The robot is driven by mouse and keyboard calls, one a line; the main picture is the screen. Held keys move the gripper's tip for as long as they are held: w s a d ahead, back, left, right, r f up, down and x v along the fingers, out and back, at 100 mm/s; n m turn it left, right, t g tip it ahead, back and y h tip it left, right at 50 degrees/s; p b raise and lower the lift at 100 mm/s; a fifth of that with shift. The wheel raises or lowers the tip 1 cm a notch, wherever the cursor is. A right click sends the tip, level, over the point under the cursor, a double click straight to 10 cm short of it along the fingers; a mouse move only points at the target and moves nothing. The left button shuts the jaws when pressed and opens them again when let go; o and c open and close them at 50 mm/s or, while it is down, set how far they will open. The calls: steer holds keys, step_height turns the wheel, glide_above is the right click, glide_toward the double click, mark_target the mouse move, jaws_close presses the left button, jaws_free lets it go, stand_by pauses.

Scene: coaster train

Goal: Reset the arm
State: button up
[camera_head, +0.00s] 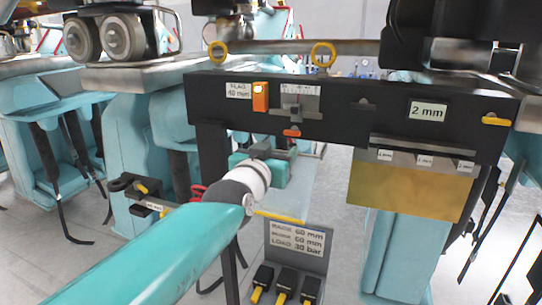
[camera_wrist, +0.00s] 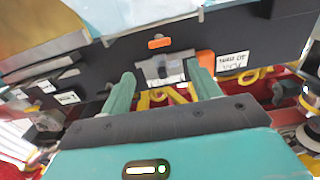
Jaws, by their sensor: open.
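My teal arm reaches in from the lower left in the head view and ends at my gripper (camera_head: 272,155), in front of the black beam (camera_head: 345,118). In the wrist view my gripper (camera_wrist: 162,88) shows two green fingers spread apart with nothing between them. Beyond the fingertips is a grey slider block (camera_wrist: 160,68) on the beam, with an orange tab (camera_wrist: 159,43) beside it. In the head view the slider block (camera_head: 299,98) sits above my gripper. I cannot tell whether the fingers touch the beam.
An orange lit box (camera_head: 260,96) is beside a label on the beam. A brass-coloured plate (camera_head: 410,185) hangs at right. A sign (camera_head: 297,243) stands above several black blocks with yellow tips. Wheels (camera_head: 120,38) stand on the track at upper left. Grey floor shows between teal supports.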

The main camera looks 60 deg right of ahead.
steer(key=shift+s+a, duration=0.2)
steer(key=shift+a, duration=0.85)
